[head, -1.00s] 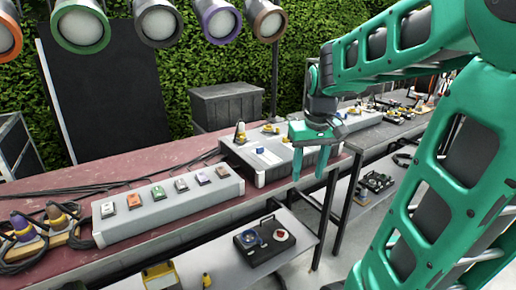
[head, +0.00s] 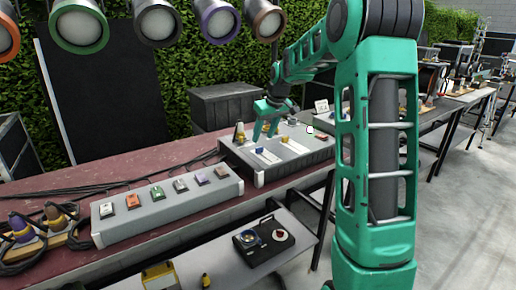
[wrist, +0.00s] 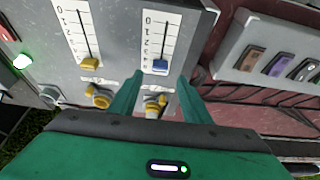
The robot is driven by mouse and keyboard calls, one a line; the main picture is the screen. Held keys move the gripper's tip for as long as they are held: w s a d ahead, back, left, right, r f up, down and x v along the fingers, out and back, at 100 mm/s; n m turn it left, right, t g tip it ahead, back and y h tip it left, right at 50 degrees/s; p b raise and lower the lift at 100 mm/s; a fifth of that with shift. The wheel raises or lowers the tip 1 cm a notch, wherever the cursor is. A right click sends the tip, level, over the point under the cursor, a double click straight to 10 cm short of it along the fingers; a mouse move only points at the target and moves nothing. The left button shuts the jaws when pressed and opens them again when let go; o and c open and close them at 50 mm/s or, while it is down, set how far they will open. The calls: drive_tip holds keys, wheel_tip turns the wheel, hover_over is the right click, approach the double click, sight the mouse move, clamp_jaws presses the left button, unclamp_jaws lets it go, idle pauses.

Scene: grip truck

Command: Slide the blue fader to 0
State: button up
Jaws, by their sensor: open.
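The blue fader (wrist: 160,66) sits at the 4 end of its white scale (wrist: 159,32) in the wrist view, with 0 at the far end of the slot. It also shows small in the head view (head: 259,150), on the grey console (head: 292,163). My gripper (wrist: 161,76) is open, with one fingertip to each side of the blue fader and a gap on both sides. In the head view my gripper (head: 264,138) points down over the console. I cannot tell whether the tips touch the panel.
Yellow connectors (wrist: 100,97) stand on the panel near my left finger, and another (wrist: 155,105) lies between the fingers. A green light (wrist: 22,61) glows at the left. A long switch box (head: 168,207) stands left of the console on the red table (head: 90,190).

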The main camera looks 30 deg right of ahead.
sight(260, 148)
drive_tip(key=x, duration=0.6)
drive_tip(key=shift+w+f, duration=0.15)
drive_tip(key=shift+f, duration=0.15)
drive_tip(key=shift+c, duration=0.6)
